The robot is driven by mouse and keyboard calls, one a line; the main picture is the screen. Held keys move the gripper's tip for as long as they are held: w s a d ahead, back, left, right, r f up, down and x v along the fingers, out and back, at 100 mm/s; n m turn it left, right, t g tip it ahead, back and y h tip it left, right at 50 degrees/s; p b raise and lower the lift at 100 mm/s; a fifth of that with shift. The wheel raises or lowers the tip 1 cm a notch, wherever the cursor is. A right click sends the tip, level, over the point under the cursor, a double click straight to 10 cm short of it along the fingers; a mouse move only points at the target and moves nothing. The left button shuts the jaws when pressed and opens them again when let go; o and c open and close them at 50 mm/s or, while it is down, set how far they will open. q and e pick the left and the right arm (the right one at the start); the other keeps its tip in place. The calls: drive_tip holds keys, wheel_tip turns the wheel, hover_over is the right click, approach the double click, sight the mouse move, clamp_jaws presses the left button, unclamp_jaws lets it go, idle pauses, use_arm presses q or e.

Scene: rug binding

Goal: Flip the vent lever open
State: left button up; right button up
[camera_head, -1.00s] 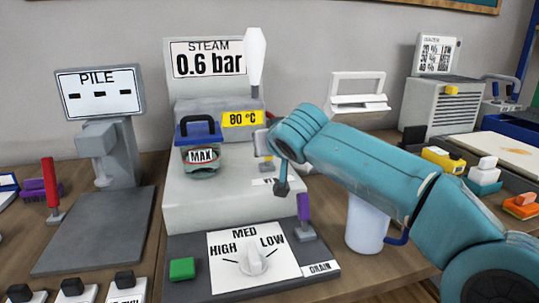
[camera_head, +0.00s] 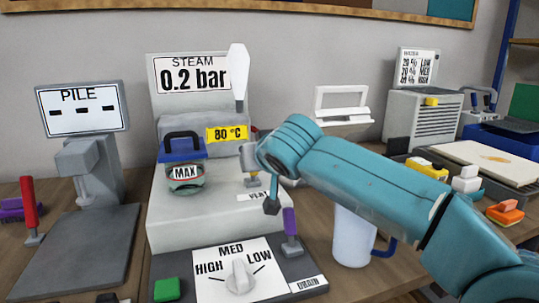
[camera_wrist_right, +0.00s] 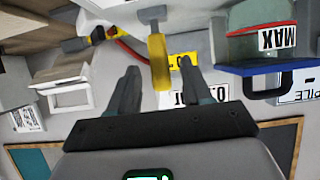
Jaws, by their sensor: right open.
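The yellow vent lever (camera_head: 253,181) stands on the light grey steam unit (camera_head: 172,220), just behind the VENT label (camera_head: 257,196). In the head view my right gripper (camera_head: 262,183) is at the lever and hides part of it. In the upturned right wrist view the yellow lever (camera_wrist_right: 159,62) lies between the two open dark fingers (camera_wrist_right: 160,80), with a gap visible on each side. Its grey mount shows at the top there. The steam display (camera_head: 191,75) reads 0.2 bar. My left gripper is out of view.
A blue-lidded jar marked MAX (camera_head: 184,171) stands left of the lever. A purple lever (camera_head: 290,225) and a HIGH/MED/LOW dial (camera_head: 239,277) are in front. A white jug (camera_head: 352,238) stands right, below my arm. The PILE press (camera_head: 85,160) is at left.

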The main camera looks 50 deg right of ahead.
drive_tip(key=p+v, duration=0.1)
drive_tip(key=v, duration=1.2)
drive_tip(key=shift+s+p, duration=0.2)
drive_tip(key=shift+p, duration=0.1)
